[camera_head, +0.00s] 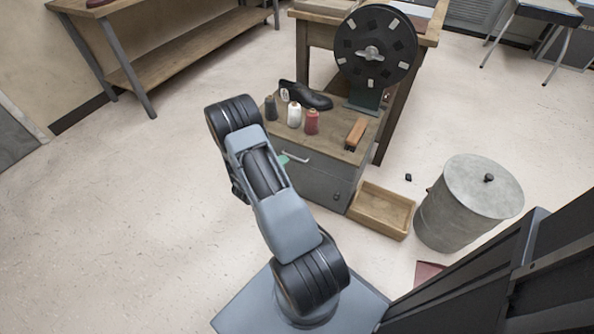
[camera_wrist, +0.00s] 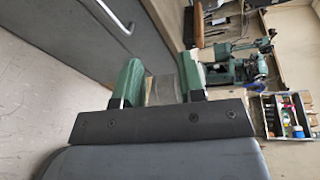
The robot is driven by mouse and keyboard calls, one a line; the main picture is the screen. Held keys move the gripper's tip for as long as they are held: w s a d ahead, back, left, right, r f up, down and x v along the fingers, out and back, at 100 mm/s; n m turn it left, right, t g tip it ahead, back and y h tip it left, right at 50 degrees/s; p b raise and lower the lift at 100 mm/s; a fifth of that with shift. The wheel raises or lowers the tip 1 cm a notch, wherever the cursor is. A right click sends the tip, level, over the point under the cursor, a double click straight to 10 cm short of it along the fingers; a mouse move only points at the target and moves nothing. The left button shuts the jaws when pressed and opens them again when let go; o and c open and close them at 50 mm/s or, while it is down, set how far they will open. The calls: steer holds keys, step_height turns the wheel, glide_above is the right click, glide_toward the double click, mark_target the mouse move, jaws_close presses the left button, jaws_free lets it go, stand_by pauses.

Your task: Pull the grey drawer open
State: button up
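The grey drawer (camera_head: 325,182) is the front of a low wood-topped cabinet and looks closed in the head view. Its silver bar handle (camera_head: 296,157) is near the upper left of the front. In the wrist view the drawer front (camera_wrist: 75,28) fills the upper left, with the handle (camera_wrist: 115,17) beyond the fingers. My gripper (camera_wrist: 160,84) is open, its two green fingers apart, with nothing clearly held between them. It is near the drawer front and apart from the handle. In the head view my arm hides most of the gripper; only a green bit (camera_head: 283,159) shows beside the handle's left end.
Thread spools (camera_head: 293,114), a black shoe (camera_head: 306,96) and a black wheel machine (camera_head: 375,48) stand on the cabinet. A wooden tray (camera_head: 364,217) and a lidded grey bin (camera_head: 450,222) are on the floor to the right. The floor left of my arm is clear.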

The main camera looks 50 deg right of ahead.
mark_target(297, 158)
step_height(297, 158, down, 8)
steer(key=n+t+b, duration=0.2)
steer(key=n, duration=0.2)
steer(key=shift+n, duration=0.3)
steer(key=shift+w+f+b+x, duration=0.1)
steer(key=shift+b+x, duration=0.95)
steer(key=shift+x, duration=2.4)
steer(key=shift+w+f+b+x, duration=0.1)
steer(key=shift+b+x, duration=0.9)
steer(key=shift+x, duration=2.45)
jaws_close()
